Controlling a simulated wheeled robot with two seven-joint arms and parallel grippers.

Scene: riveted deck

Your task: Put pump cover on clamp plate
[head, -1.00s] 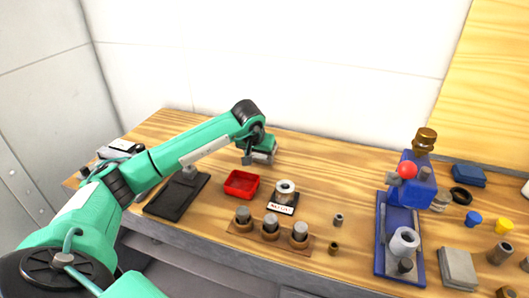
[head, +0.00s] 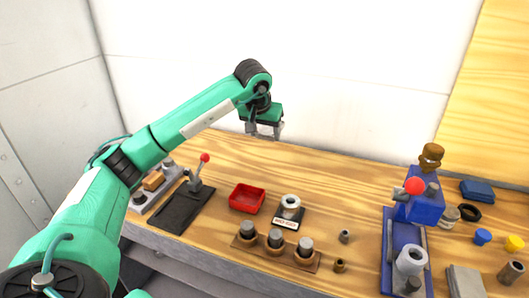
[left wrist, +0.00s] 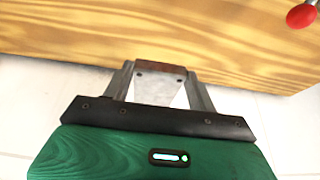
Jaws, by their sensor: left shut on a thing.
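My left gripper (head: 264,130) is raised over the back of the bench, apart from the bench top. In the left wrist view, its fingers (left wrist: 160,80) are shut on a small grey piece (left wrist: 160,90) with dark holes and a brown edge. This piece appears to be the pump cover; in the head view the gripper mostly hides it. A black plate with an upright lever and red knob, apparently the clamp plate (head: 178,213), lies on the bench at the left. Its top looks bare. My right gripper is not in view.
A red tray (head: 247,199), a labelled stand with a ring (head: 290,207) and a wooden rack of pegs (head: 275,248) stand mid-bench. A grey fixture (head: 152,192) is at the far left. A blue press (head: 420,212) stands at the right. The back of the bench is clear.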

